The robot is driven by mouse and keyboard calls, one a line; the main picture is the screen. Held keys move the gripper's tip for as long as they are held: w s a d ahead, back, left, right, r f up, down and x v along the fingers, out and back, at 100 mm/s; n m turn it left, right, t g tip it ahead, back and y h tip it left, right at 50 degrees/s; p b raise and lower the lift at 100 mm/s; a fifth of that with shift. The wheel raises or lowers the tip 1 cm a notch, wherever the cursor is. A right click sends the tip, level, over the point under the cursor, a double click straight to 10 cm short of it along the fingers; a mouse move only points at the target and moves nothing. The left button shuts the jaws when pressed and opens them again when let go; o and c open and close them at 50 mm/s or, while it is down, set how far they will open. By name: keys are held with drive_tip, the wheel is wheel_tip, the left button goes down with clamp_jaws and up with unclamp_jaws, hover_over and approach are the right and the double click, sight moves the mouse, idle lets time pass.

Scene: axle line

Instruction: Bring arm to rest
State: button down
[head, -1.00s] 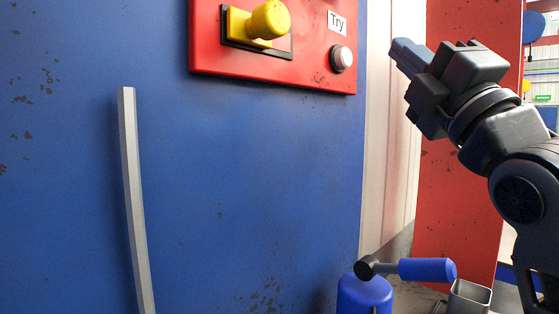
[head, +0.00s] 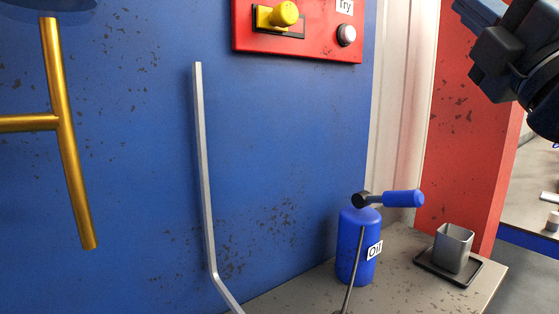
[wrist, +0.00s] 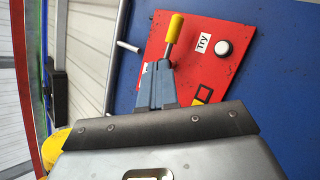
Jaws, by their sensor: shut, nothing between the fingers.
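My gripper (head: 462,8) is at the top right of the head view, partly cut off by the frame edge, in front of a red post. In the wrist view my gripper (wrist: 154,82) shows its two blue-grey fingers shut together, with nothing between them. They point toward the red panel (wrist: 178,75) with its yellow handle (wrist: 175,27), "Try" label and white button (wrist: 224,46). A gap between fingertips and panel cannot be judged well there. In the head view the red panel (head: 243,35) is well left of my gripper.
A yellow bar (head: 68,140) and a grey bent rod (head: 203,170) stand out at the blue wall (head: 140,200). A blue "Oil" can (head: 350,240) and a grey cup (head: 452,248) on a dark tray stand on the bench (head: 400,285). The red post (head: 465,140) is near my arm.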

drive_tip(key=s+f+m+g+h, duration=0.3)
drive_tip(key=f+m, duration=0.5)
drive_tip(key=f, duration=0.9)
drive_tip(key=s+f+m+g+h, duration=0.1)
drive_tip(key=s+f+m+h, duration=0.4)
drive_tip(key=f+m, duration=0.75)
drive_tip(key=s+a+f+g+y, duration=0.1)
drive_tip(key=s+a+f+g, duration=0.15)
drive_tip(key=s+f, duration=1.2)
drive_tip(key=s+d+f+m+g, duration=0.1)
drive_tip(key=s+f+g, duration=0.1)
drive_tip(key=s, duration=0.6)
drive_tip(key=s+f+m+g+y, duration=0.1)
drive_tip(key=s+f+g, duration=0.1)
drive_tip(key=s, duration=0.6)
drive_tip(key=shift+s+d+f, duration=0.2)
drive_tip(key=shift+d+f, duration=0.2)
drive_tip(key=shift+f, duration=0.25)
